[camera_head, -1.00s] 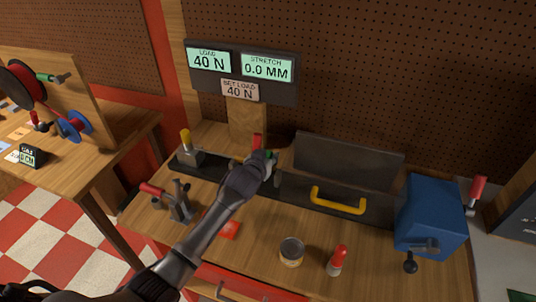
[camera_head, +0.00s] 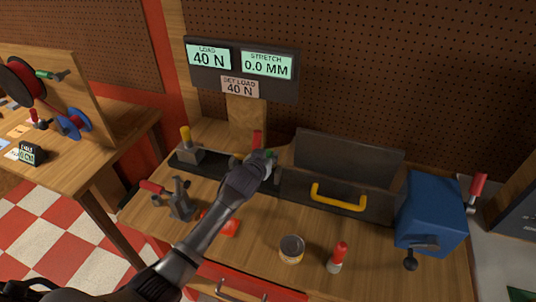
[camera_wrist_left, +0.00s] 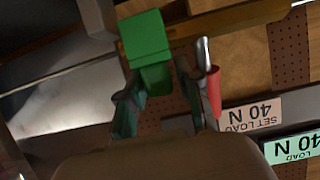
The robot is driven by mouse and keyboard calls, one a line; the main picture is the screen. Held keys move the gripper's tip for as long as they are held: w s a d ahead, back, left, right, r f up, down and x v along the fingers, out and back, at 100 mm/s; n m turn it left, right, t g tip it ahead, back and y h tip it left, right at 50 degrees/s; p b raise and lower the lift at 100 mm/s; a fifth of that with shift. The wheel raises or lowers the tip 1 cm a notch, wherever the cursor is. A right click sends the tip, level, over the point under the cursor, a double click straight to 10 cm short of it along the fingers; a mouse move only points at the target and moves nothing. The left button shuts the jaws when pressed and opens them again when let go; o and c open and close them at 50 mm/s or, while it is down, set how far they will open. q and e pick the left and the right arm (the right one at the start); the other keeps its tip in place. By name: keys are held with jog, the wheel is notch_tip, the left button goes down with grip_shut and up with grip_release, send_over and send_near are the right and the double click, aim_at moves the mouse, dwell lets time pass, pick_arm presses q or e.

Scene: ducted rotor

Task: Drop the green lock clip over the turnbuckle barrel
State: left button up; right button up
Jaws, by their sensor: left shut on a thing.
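The green lock clip (camera_wrist_left: 147,40) is a block-like piece, held in my left gripper (camera_wrist_left: 163,92) and large in the left wrist view. In the head view, my left gripper (camera_head: 264,164) is over the dark rail (camera_head: 292,190) on the bench, with only a bit of green showing at its tip. The wrist and fingers hide what lies under the clip, so I cannot pick out the turnbuckle barrel or tell whether the clip touches it. A red-handled part (camera_wrist_left: 211,88) shows just beside the fingers. My right gripper is not in view.
A raised grey panel (camera_head: 345,160) and a yellow handle (camera_head: 338,198) stand right of the gripper. A blue box (camera_head: 432,213) is further right. A red-handled clamp (camera_head: 176,198), a can (camera_head: 291,249) and a red-topped tool (camera_head: 338,257) stand in front. The display reads 40 N, 0.0 MM.

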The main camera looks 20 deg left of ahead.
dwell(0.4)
pick_arm(q)
jog(key=o, duration=0.9)
jog(key=shift+o, duration=1.4)
jog(key=shift+d, duration=0.1)
jog(key=shift+s+a, duration=0.15)
jog(key=shift+a, duration=0.05)
jog(key=v, duration=1.1)
jog(key=shift+s+d+r, duration=0.15)
jog(key=shift+s, duration=0.25)
